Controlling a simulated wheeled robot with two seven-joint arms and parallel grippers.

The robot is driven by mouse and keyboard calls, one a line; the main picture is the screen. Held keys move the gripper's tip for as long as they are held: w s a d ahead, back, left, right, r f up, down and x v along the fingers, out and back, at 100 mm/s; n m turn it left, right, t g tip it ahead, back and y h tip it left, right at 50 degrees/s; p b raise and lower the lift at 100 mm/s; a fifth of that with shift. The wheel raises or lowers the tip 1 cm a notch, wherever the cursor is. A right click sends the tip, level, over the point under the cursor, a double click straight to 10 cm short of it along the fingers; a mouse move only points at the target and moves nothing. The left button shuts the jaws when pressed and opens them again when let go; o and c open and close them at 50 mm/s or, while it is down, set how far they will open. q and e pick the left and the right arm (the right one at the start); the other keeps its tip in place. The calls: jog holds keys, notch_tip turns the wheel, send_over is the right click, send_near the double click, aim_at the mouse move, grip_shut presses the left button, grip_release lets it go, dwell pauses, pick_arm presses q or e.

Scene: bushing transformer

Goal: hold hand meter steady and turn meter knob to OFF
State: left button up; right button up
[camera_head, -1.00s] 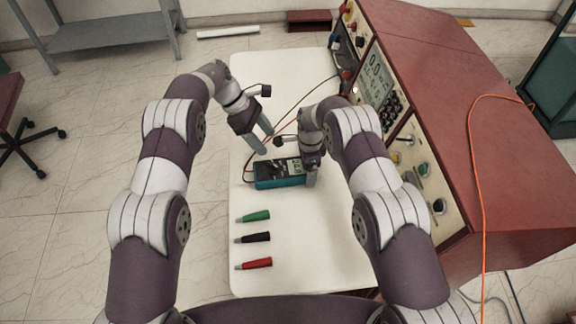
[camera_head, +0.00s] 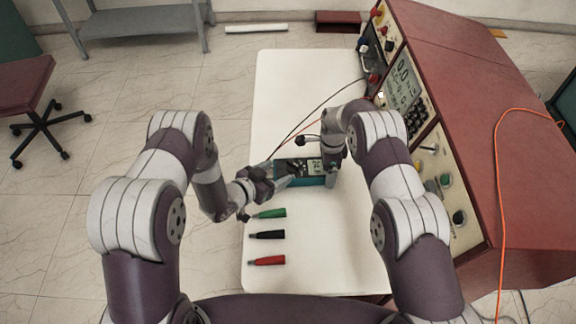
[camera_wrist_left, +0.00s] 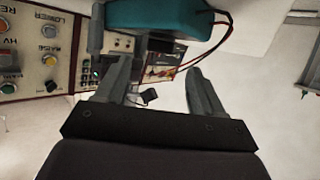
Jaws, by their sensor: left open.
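The hand meter (camera_head: 310,181), teal with a dark face and a small lit screen, lies across the white table. Its dark knob (camera_head: 297,166) is left of the screen and too small to read. My left gripper (camera_head: 288,177) is open at the meter's left end; I cannot tell whether it touches. In the left wrist view its open fingers (camera_wrist_left: 158,75) have nothing between them, and the teal meter (camera_wrist_left: 160,18) is beyond them at the top. My right gripper (camera_head: 331,175) is at the meter's right end, its fingers partly hidden by its own wrist, so its grip is unclear.
Green (camera_head: 271,213), black (camera_head: 267,235) and red (camera_head: 267,261) clips lie in front of the meter on the white table (camera_head: 330,240). Thin leads run from the meter towards the red console (camera_head: 480,130) on the right.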

aim_at(292, 165)
pick_arm(q)
jog(key=x, duration=0.6)
jog(key=shift+w, duration=0.1)
jog(key=c, duration=1.1)
jog(key=shift+o, duration=0.2)
jog(key=shift+d+n+t+y, duration=0.2)
jog(key=shift+n+t+y, duration=0.3)
jog(key=shift+n, duration=0.1)
jog(key=o, duration=1.1)
jog(key=shift+c, duration=0.2)
jog(key=v, duration=1.2)
